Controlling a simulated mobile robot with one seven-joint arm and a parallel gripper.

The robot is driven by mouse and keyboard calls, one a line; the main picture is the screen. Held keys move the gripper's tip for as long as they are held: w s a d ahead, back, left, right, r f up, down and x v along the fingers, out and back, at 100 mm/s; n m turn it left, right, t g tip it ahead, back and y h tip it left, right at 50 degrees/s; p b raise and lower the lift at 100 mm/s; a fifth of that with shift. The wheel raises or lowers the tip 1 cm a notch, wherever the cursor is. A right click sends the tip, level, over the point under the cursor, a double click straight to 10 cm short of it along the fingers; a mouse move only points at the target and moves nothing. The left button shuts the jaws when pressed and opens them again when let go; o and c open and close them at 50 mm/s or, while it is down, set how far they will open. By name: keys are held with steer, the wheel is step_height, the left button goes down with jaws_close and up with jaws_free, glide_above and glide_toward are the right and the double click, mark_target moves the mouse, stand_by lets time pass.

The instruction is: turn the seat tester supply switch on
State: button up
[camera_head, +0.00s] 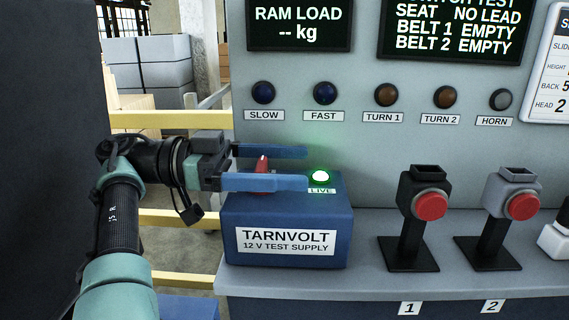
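The blue supply box (290,220) is labelled TARNVOLT, 12 V TEST SUPPLY, and stands on the grey bench's left end. A red switch lever (262,164) stands up from its top, partly hidden by my near finger. A round green lamp (320,176) above a LIVE label is lit on the box top. My gripper (305,167) reaches in from the left with its two blue fingers apart. The lever shows between the fingers, and I cannot tell whether either finger touches it. The fingertips extend past the lever towards the lamp.
Behind the box rises a grey panel (300,135) with buttons and two dark displays; one reads SEAT NO LEAD. To the right, two black stands carry red buttons (430,205) (522,206). Yellow rails (165,119) lie behind my arm.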

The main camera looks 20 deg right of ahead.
steer(key=shift+r, duration=0.15)
step_height(320, 180, up, 10)
steer(key=p, duration=0.4)
stand_by(0.5)
